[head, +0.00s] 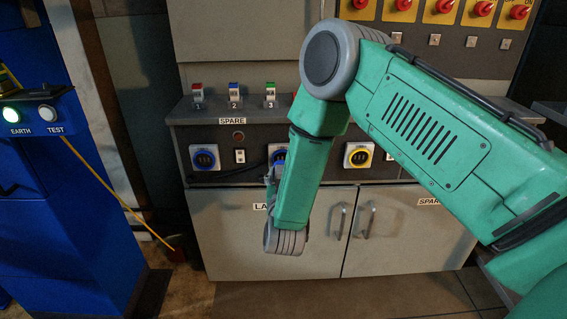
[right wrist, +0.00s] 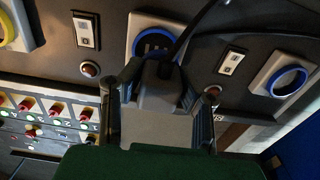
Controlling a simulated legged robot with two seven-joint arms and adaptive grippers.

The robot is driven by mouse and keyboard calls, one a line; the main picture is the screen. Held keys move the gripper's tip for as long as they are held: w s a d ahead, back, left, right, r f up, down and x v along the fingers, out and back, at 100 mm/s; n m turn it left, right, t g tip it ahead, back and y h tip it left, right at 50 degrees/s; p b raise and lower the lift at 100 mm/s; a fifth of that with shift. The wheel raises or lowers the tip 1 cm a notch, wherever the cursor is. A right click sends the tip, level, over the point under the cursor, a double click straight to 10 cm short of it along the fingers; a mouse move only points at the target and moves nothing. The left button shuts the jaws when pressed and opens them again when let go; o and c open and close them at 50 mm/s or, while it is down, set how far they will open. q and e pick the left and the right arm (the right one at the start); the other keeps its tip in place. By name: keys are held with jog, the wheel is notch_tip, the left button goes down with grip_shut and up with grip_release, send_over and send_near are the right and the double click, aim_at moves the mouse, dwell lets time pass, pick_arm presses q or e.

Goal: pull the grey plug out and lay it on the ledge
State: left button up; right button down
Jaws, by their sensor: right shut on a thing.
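The grey plug (right wrist: 160,92) is between the fingers of my right gripper (right wrist: 166,86) in the right wrist view, with a black cable running from it. My right gripper is shut on it. Behind the plug is a blue-ringed socket (right wrist: 150,36), its slotted face partly uncovered; the plug looks apart from it, though the gap is hard to judge. In the head view my arm hides the plug and most of this middle socket (head: 277,153). The ledge (head: 240,111) is the flat top above the sockets. My left gripper is not in view.
Switches 1 (head: 198,96), 2 (head: 234,94) and 3 (head: 270,95) stand on the ledge, with bare room between them. A blue socket (head: 204,157) and a yellow socket (head: 358,155) flank the middle one. A blue cabinet (head: 70,220) stands at left.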

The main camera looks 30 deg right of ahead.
jog(key=shift+v, duration=0.9)
jog(key=shift+s+a, duration=0.1)
jog(key=shift+a, duration=0.05)
